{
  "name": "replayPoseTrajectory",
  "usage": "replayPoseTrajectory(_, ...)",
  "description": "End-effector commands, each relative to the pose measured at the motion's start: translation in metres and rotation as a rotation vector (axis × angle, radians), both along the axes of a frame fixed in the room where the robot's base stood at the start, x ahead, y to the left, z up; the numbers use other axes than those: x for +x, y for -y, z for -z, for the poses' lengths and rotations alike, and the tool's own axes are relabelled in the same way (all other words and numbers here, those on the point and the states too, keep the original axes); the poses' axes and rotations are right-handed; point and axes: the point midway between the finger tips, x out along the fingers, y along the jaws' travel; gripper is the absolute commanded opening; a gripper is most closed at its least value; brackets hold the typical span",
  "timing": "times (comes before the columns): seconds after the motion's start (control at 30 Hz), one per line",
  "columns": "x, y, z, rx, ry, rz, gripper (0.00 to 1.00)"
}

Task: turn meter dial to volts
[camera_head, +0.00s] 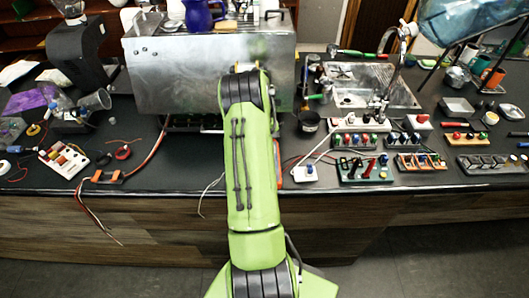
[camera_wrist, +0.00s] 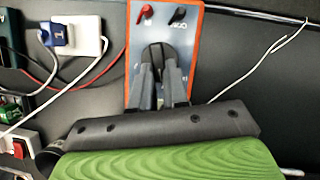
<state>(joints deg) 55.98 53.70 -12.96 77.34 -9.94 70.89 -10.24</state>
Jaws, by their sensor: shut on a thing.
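The meter (camera_wrist: 187,42) is a grey-blue panel with an orange case, seen in the wrist view at top centre. A red plug (camera_wrist: 145,12) and a black plug (camera_wrist: 178,15) sit at its upper part. My gripper (camera_wrist: 157,52) reaches over the meter's face, its fingers closed on the dial, which is mostly hidden between them. The dial's pointer and its setting cannot be read. In the head view my arm hides most of the meter; only an orange edge (camera_head: 279,176) shows beside it.
A white socket block (camera_wrist: 82,38) with a blue plug and red and white cables lies left of the meter. A thin white wire (camera_wrist: 262,62) runs to its right. In the head view, a large metal brewer housing (camera_head: 190,75) stands behind, and several switch boards (camera_head: 365,170) lie to the right.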

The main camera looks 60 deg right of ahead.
Motion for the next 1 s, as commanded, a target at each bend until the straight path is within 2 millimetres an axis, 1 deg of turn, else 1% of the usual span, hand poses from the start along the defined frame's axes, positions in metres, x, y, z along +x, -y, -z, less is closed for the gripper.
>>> replayPoseTrajectory(0.3, 0.0, -0.001, 0.001, 0.002, -0.001, 0.0, 0.0)
replayPoseTrajectory(0.33, 0.0, -0.001, 0.001, 0.002, -0.001, 0.0, 0.18)
replayPoseTrajectory(0.47, 0.0, -0.001, 0.001, 0.002, 0.0, -0.001, 0.38)
replayPoseTrajectory(0.5, 0.0, 0.0, 0.001, 0.002, 0.0, -0.001, 0.4)
replayPoseTrajectory(0.73, 0.0, 0.0, 0.0, 0.0, 0.0, -0.001, 0.4)
replayPoseTrajectory(0.8, 0.001, 0.001, -0.004, -0.001, 0.002, -0.001, 0.4)
replayPoseTrajectory(0.87, 0.004, 0.004, -0.012, -0.003, 0.002, -0.001, 0.4)
replayPoseTrajectory(0.97, 0.01, 0.012, -0.034, -0.006, 0.004, -0.002, 0.4)
replayPoseTrajectory(1.0, 0.014, 0.015, -0.045, -0.005, 0.005, -0.002, 0.4)
